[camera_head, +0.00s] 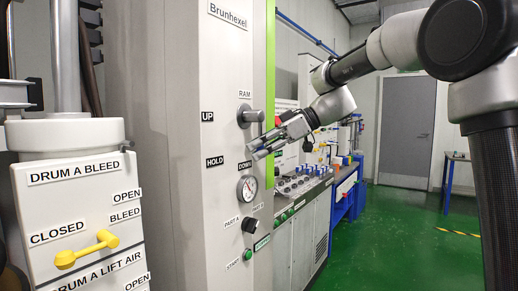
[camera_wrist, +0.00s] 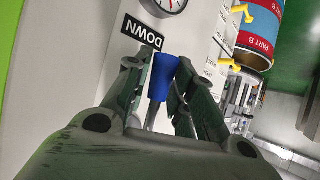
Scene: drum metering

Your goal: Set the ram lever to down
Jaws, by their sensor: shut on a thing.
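The ram lever has a grey hub (camera_head: 250,116) on the white Brunhexel panel, under the RAM label (camera_head: 244,93). Its blue handle (camera_wrist: 163,78) shows between the fingers of my gripper (camera_wrist: 163,72) in the wrist view, with its end close to the DOWN label (camera_wrist: 143,32). My gripper (camera_head: 264,146) is shut on this handle, below the hub in the head view and just above the DOWN label (camera_head: 245,165). The UP label (camera_head: 207,117) and HOLD label (camera_head: 214,161) are to the left. The handle is mostly hidden by my gripper in the head view.
A pressure gauge (camera_head: 247,188) sits just under the DOWN label, with a black knob (camera_head: 250,226) and a green button below. At left stands a drum panel with a yellow lever (camera_head: 87,248). Green floor (camera_head: 410,240) is open to the right.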

